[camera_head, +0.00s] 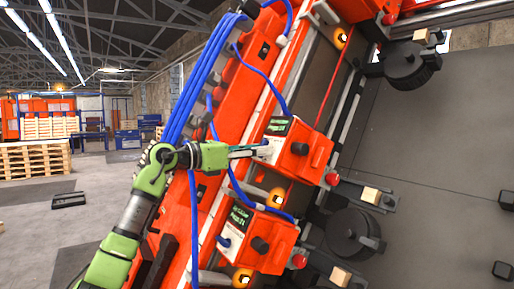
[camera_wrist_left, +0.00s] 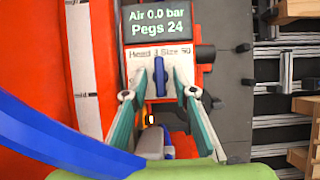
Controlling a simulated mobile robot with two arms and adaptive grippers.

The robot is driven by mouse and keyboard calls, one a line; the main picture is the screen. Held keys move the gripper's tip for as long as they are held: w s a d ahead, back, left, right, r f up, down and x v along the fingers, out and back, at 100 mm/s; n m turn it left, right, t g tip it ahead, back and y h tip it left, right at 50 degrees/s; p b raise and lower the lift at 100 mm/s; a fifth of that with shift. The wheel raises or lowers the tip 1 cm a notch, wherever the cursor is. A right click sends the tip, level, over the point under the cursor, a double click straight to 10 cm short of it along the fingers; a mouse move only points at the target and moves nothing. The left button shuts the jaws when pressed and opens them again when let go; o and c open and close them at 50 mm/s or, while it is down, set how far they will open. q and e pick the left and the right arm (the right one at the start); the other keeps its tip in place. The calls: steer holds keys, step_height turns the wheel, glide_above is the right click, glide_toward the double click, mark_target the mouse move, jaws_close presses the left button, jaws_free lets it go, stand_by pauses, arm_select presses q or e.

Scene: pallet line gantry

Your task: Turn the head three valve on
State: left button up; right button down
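The left gripper (camera_head: 264,149) reaches in front of the white face of an orange head unit (camera_head: 300,155) in the head view. In the left wrist view, my left gripper (camera_wrist_left: 168,68) is open, its two fingertips in front of the white plate (camera_wrist_left: 146,54). A small blue valve handle (camera_wrist_left: 163,88) shows between the fingers, lengthwise with them. I cannot tell whether the fingers touch it. The display (camera_wrist_left: 157,24) above reads "Air 0.0 bar, Pegs 24". The label below it reads "Head", a digit I cannot read surely, and "Size 90". My right gripper is out of view.
A second orange head unit (camera_head: 258,240) with its own display sits below. Blue hoses (camera_head: 200,85) run along the orange gantry, close to my left arm; one blue hose (camera_wrist_left: 65,140) crosses the wrist view. Wooden pallets (camera_head: 38,158) stand at far left.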

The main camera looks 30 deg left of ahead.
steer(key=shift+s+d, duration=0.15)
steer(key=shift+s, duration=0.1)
arm_select(q)
jaws_close()
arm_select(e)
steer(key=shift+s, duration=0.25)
arm_select(q)
steer(key=shift+n, duration=0.4)
steer(key=n+y, duration=0.2)
steer(key=n, duration=0.1)
steer(key=n+p, duration=0.1)
steer(key=shift+s+d+r+n+t+y, duration=0.1)
steer(key=shift+d+n+t+y, duration=0.2)
steer(key=shift+y, duration=0.1)
steer(key=n+g+y+p, duration=0.1)
steer(key=n+y, duration=0.1)
steer(key=n, duration=0.3)
steer(key=n+g+y+p, duration=0.1)
steer(key=n+y, duration=0.1)
steer(key=n, duration=0.3)
steer(key=n+g+y+p, duration=0.2)
steer(key=n, duration=0.3)
steer(key=shift+d+r+n, duration=0.3)
steer(key=shift+r+n, duration=0.1)
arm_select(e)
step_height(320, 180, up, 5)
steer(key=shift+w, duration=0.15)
